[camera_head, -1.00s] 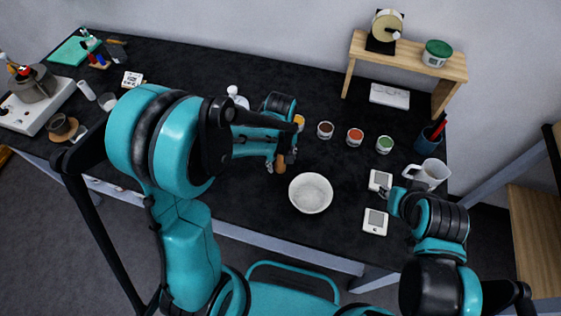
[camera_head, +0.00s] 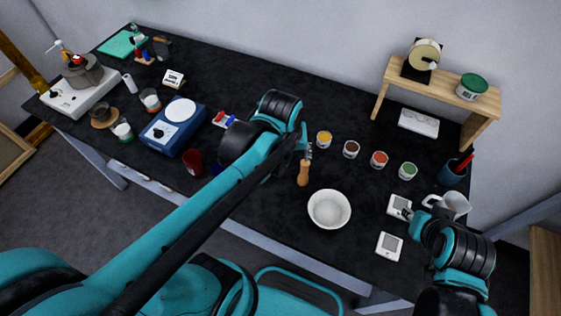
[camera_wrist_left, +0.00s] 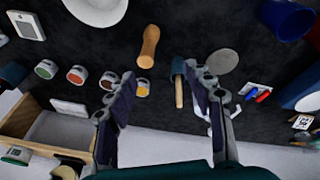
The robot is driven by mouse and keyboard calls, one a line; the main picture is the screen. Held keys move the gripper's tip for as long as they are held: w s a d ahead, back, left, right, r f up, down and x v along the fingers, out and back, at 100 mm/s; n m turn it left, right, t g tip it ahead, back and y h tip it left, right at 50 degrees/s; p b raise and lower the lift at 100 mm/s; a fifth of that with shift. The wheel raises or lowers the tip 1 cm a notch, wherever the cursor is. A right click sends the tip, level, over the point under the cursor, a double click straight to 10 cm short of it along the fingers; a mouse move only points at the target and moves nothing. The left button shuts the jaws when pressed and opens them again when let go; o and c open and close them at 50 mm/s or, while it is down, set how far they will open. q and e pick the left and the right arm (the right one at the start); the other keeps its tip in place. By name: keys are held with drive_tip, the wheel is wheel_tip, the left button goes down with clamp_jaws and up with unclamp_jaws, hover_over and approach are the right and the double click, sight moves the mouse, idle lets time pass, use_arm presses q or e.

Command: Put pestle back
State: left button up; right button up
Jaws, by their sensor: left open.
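The pestle (camera_head: 303,173), a wooden piece with a rounded end, lies on the black table left of the white bowl (camera_head: 329,209). In the left wrist view the pestle (camera_wrist_left: 149,46) is ahead of the fingers, apart from them, and the bowl (camera_wrist_left: 97,8) is cut off at the top edge. My left gripper (camera_head: 305,146) is just beyond the pestle in the head view. Its fingers (camera_wrist_left: 160,80) are spread, with nothing held. A wooden handle (camera_wrist_left: 179,93) with a teal end shows beside the right-hand finger. My right gripper (camera_head: 408,213) is by the small white devices; its jaws are unclear.
Several small jars (camera_head: 351,149) stand in a row behind the bowl. A white mug (camera_head: 453,204) and a wooden shelf (camera_head: 440,83) are at the right. A blue device (camera_head: 172,126) and a dark red cup (camera_head: 192,162) are left of my arm.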

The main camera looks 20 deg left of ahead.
use_arm(q)
drive_tip(key=s+a+r+m+t, duration=0.1)
drive_tip(key=s+a+m+t, duration=0.1)
drive_tip(key=s+m+t, duration=0.1)
drive_tip(key=shift+s+r+m+t, duration=0.4)
drive_tip(key=shift+s+m, duration=0.4)
drive_tip(key=shift+s, duration=0.4)
drive_tip(key=shift+a, duration=0.1)
